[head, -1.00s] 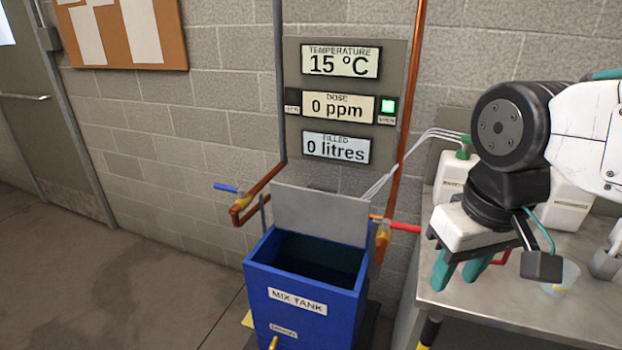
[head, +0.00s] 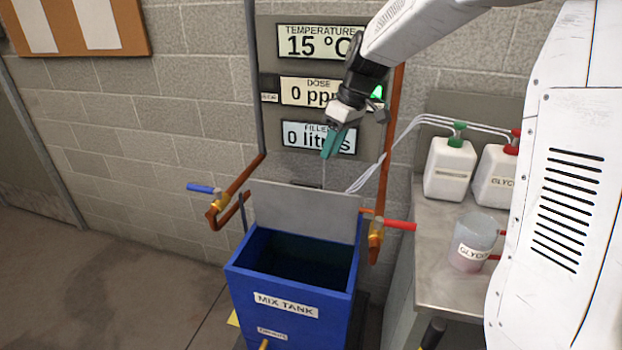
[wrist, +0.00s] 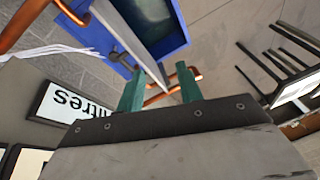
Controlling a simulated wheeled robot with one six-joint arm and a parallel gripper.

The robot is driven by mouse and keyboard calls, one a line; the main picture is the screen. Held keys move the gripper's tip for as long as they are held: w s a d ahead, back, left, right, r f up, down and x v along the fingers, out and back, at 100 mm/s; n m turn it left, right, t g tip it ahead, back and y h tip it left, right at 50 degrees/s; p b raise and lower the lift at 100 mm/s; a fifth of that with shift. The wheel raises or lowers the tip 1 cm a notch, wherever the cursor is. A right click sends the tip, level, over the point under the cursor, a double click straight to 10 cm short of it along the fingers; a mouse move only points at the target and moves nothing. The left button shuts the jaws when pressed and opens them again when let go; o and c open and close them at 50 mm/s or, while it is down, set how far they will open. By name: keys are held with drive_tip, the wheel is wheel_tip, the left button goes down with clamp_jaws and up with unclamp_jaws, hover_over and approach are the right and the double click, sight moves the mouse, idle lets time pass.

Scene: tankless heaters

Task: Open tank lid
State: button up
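The blue mix tank (head: 290,300) stands on the floor with its dark inside showing from above. Its grey lid (head: 305,212) stands up at the tank's back edge, so the tank is open. In the wrist view the lid (wrist: 131,33) shows nearly edge-on, beside the blue tank (wrist: 165,48). My gripper (head: 329,152) points down above the lid's top edge, in front of the display panel. In the wrist view its two teal fingers (wrist: 161,72) are apart with nothing held between them. I cannot tell how far the fingertips are from the lid.
A blue-handled valve (head: 203,188) and a red-handled valve (head: 398,224) flank the tank on copper pipes. The display panel (head: 268,60) is behind my gripper. The bench at right holds two white jugs (head: 450,170) and a measuring cup (head: 474,243). The floor at left is clear.

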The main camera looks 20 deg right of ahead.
drive_tip(key=w+f+n, duration=0.1)
drive_tip(key=w+f, duration=0.3)
drive_tip(key=f, duration=0.1)
drive_tip(key=w+f+n, duration=0.1)
drive_tip(key=w+f, duration=0.3)
drive_tip(key=f, duration=0.1)
drive_tip(key=w+f+y, duration=0.1)
drive_tip(key=w+f, duration=0.4)
drive_tip(key=f, duration=0.1)
drive_tip(key=shift+w+a+n, duration=0.1)
drive_tip(key=shift+a+n, duration=0.15)
drive_tip(key=shift+n, duration=0.15)
drive_tip(key=shift+w+a+f, duration=0.1)
drive_tip(key=shift+a+f, duration=0.15)
drive_tip(key=shift+f, duration=0.35)
clamp_jaws()
